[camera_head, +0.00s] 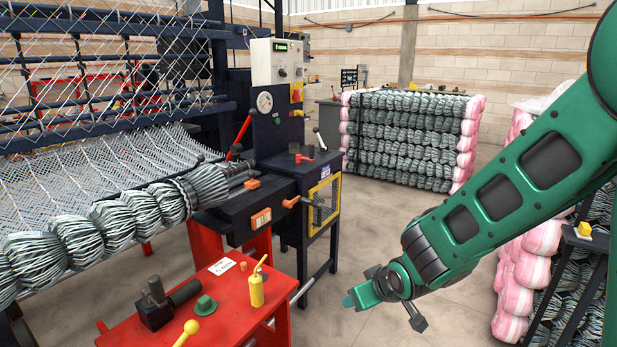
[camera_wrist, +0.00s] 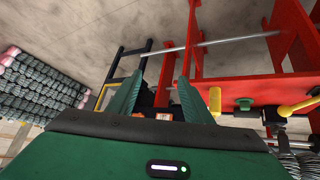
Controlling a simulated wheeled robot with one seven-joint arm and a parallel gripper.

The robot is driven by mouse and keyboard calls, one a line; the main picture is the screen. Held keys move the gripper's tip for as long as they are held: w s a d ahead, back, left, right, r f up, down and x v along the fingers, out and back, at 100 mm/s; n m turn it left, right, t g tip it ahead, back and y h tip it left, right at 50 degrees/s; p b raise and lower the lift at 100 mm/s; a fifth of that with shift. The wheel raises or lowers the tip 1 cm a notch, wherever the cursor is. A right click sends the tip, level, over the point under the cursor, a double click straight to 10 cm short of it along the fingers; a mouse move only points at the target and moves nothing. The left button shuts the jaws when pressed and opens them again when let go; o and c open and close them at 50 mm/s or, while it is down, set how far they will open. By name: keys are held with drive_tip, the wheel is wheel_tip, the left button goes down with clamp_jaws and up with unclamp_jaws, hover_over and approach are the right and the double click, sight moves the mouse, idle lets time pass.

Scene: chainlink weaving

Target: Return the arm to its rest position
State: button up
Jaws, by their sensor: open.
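My green arm reaches in from the right in the head view. My gripper (camera_head: 362,298) hangs over open floor, to the right of the red table, touching nothing. In the wrist view, my gripper (camera_wrist: 160,98) shows its two green fingers apart, with nothing held between them. Parts of the red stand and dark frame show beyond the fingers there. The far finger is partly hidden in the head view.
The red table (camera_head: 222,312) holds a yellow oiler (camera_head: 257,286), a green knob (camera_head: 205,305) and a black tool (camera_head: 157,304). The weaving machine's control box (camera_head: 277,62) stands behind. Mesh rolls (camera_head: 408,138) and pink-wrapped rolls (camera_head: 522,285) stand right. Floor between is clear.

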drive_tip(key=s+d+r+m+g+h, duration=0.25)
drive_tip(key=s+d, duration=0.25)
drive_tip(key=d, duration=0.5)
drive_tip(key=s+d+r+m+g+h, duration=0.1)
drive_tip(key=s+d+r+m, duration=0.25)
drive_tip(key=d, duration=0.65)
drive_tip(key=s+d+r+m+g, duration=0.2)
drive_tip(key=s+d, duration=0.2)
drive_tip(key=s, duration=0.6)
drive_tip(key=s+d+r+m+g+y, duration=0.1)
drive_tip(key=s+d+r+m+g, duration=0.1)
drive_tip(key=s, duration=0.9)
drive_tip(key=shift+s+d+m, duration=0.2)
drive_tip(key=shift+d+m, duration=0.6)
drive_tip(key=shift+d, duration=0.2)
drive_tip(key=shift+r, duration=0.1)
drive_tip(key=shift+w+f, duration=0.25)
drive_tip(key=shift+w, duration=0.35)
